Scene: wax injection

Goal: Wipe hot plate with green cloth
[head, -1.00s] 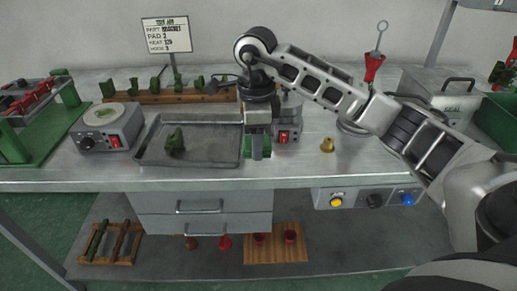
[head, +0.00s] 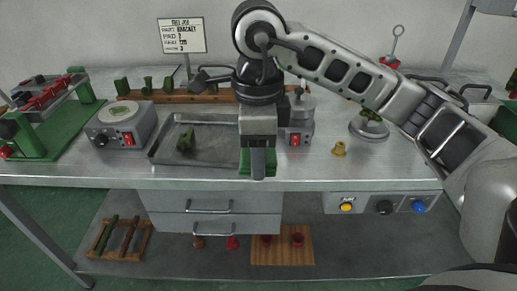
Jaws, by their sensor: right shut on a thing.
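My right gripper (head: 257,168) points straight down near the table's front edge, just right of the grey tray. It is shut on the green cloth (head: 245,163), which shows only as small green patches around the fingers. A hot plate (head: 121,112) stands on the left of the table, a grey box with a pale round top, a black knob and a red switch. A greenish mark shows on its top. My left gripper is out of view.
The grey tray (head: 220,158) with a green piece lies between the hot plate and my right gripper. A wooden rack (head: 170,97) with green pieces stands behind. A green-based fixture (head: 40,140) stands far left, a small brass piece (head: 339,149) to the right.

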